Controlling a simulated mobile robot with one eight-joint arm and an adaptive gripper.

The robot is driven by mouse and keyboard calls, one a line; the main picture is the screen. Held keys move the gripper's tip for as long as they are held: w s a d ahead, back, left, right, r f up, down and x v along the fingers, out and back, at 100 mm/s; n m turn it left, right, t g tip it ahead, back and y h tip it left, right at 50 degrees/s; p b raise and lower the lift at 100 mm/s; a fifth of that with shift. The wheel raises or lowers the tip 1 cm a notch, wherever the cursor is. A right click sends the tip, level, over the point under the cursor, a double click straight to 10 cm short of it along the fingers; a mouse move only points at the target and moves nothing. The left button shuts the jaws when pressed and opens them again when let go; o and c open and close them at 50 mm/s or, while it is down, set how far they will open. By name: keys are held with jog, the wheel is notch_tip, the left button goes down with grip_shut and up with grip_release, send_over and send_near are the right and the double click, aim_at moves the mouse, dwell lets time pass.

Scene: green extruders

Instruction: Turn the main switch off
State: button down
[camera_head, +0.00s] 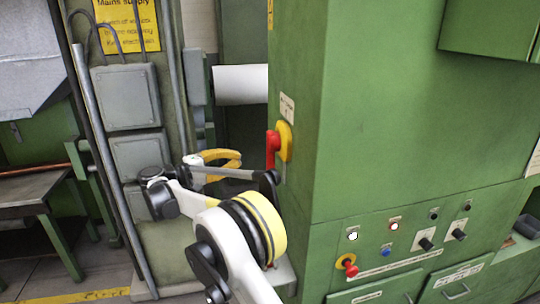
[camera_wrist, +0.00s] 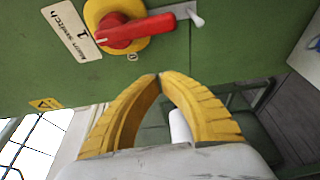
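The main switch has a red handle on a yellow round plate, on the side of the green cabinet, in the head view (camera_head: 272,148). In the wrist view the red handle (camera_wrist: 140,30) lies nearly level in the picture, its left end by the "1" on the white "Main switch" label (camera_wrist: 72,30). A small "0" mark shows below the plate. My gripper (camera_wrist: 159,76) has yellow fingers whose tips meet, with nothing seen between them. The tips are below the handle in the wrist view, apart from it. In the head view my gripper (camera_head: 238,158) is left of the switch.
The green cabinet (camera_head: 380,110) fills the right, with a control panel of knobs and a red stop button (camera_head: 350,268) on its front. Grey boxes (camera_head: 127,97) and pipes stand at left. A white cylinder (camera_head: 240,84) is behind my gripper.

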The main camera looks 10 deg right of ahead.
aim_at(271, 152)
jog(key=x, duration=1)
jog(key=shift+p, duration=0.35)
jog(key=s, duration=0.4)
jog(key=shift+a, duration=0.1)
jog(key=shift+d, duration=0.2)
